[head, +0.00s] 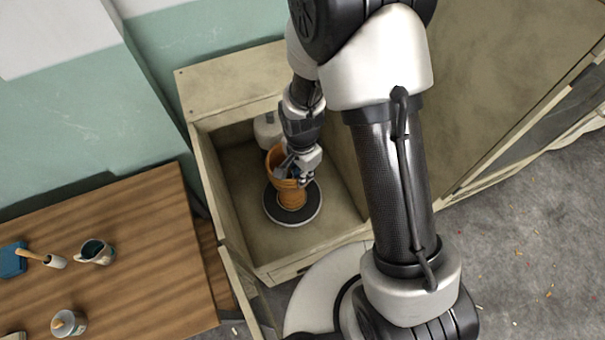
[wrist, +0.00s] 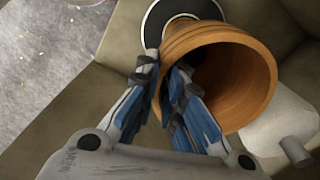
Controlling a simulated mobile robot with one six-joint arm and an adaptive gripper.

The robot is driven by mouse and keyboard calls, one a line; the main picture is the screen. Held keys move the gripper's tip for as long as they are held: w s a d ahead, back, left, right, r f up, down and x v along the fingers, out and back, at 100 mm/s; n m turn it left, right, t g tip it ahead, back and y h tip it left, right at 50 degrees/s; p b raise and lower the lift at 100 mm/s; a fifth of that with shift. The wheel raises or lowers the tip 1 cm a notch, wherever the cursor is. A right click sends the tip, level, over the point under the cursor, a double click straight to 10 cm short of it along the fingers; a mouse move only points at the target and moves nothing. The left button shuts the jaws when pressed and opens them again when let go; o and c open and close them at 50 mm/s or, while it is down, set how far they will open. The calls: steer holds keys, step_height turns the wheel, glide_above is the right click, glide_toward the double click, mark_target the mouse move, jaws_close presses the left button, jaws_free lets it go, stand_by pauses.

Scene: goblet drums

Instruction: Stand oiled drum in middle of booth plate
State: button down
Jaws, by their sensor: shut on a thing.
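The orange-brown goblet drum (head: 291,196) is in the open booth, with its wide open end up and its foot over the round plate. The booth plate (head: 318,212) is a black disc with a light rim on the booth floor. My gripper (head: 298,176) is shut on the drum's upper wall. In the wrist view my gripper (wrist: 168,75) has one finger outside the drum (wrist: 255,75) and one inside its mouth. The plate (wrist: 157,14) shows beyond the drum's foot. I cannot tell whether the foot touches the plate.
The booth (head: 212,165) has pale walls close around the drum. A white canister-like thing (head: 267,130) stands behind it in the booth and shows in the wrist view (wrist: 282,132). A wooden table (head: 130,290) at left holds a small jug (head: 96,252), a brush (head: 42,258) and a jar (head: 68,324).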

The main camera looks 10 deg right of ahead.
steer(key=shift+r, duration=0.15)
steer(key=c, duration=1.7)
jaws_free()
